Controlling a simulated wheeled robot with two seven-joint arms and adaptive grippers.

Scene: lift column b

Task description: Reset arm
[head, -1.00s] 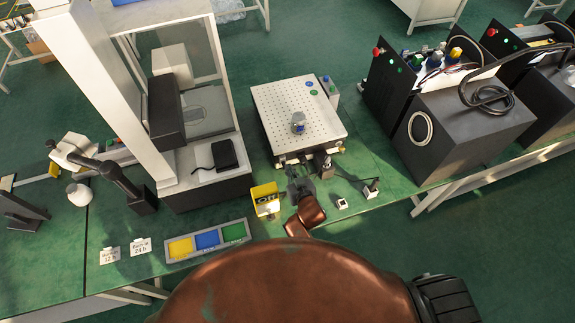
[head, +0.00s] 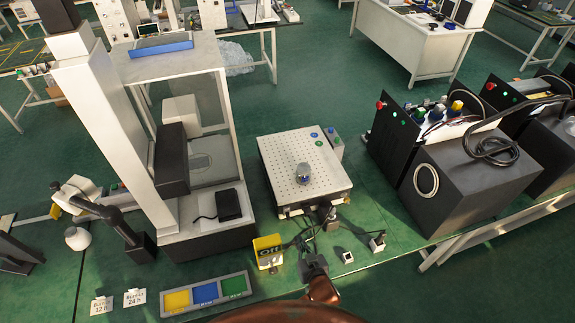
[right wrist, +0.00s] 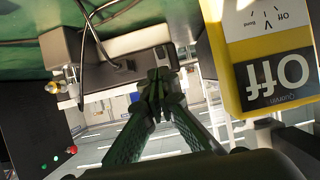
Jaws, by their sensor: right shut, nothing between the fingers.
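My right gripper (head: 306,243) is over the green bench, just right of the yellow "Off" sign (head: 268,250) and in front of the perforated plate (head: 280,168). In the right wrist view its fingers (right wrist: 160,88) are together with nothing between them. The sign (right wrist: 268,75) shows large and upside down there, to the right of the fingers and apart from them. My left gripper is not in the head view.
A tray of yellow, blue and green sections (head: 237,297) lies at the front. A tall white-framed machine (head: 136,135) stands left. Black boxes (head: 470,185) stand right. Small blocks (head: 347,257) sit right of my gripper.

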